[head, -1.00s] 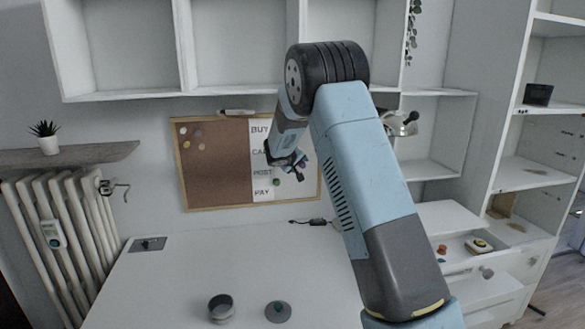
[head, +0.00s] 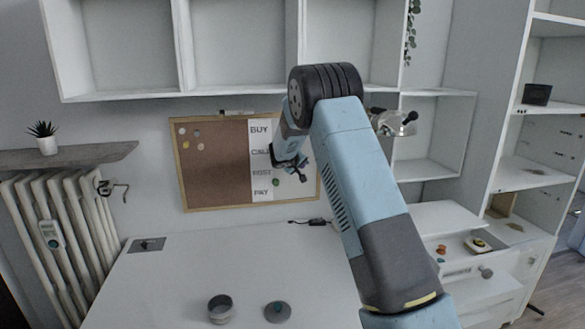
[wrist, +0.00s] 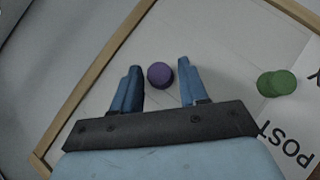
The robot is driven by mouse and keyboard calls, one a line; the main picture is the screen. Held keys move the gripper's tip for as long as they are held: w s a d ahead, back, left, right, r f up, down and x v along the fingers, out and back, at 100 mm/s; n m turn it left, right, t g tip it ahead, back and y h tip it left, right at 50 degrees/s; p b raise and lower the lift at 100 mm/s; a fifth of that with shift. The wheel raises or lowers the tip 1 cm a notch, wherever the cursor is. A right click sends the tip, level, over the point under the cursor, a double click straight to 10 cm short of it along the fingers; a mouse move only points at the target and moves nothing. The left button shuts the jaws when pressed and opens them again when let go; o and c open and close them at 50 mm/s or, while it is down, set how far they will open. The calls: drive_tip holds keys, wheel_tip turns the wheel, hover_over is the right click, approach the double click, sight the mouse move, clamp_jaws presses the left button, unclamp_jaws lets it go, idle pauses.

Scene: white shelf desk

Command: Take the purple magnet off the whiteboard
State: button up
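The purple magnet (wrist: 160,75) is a small round knob on the white part of the whiteboard (wrist: 215,45) in the wrist view. My gripper (wrist: 157,80) is open, with one blue finger on each side of the magnet and a visible gap to each. I cannot tell how near the fingertips are to the board surface. In the head view my gripper (head: 298,172) is in front of the right part of the board, and I cannot make out the purple magnet there.
A green magnet (wrist: 276,83) is to the right in the wrist view, by the word POST. The board's wooden frame (wrist: 88,82) runs along the left. In the head view, the brown cork half (head: 215,170) holds several pins. A grey bowl (head: 220,308) and a round lid (head: 277,311) stand on the desk.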

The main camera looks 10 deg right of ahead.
drive_tip(key=c, duration=0.7)
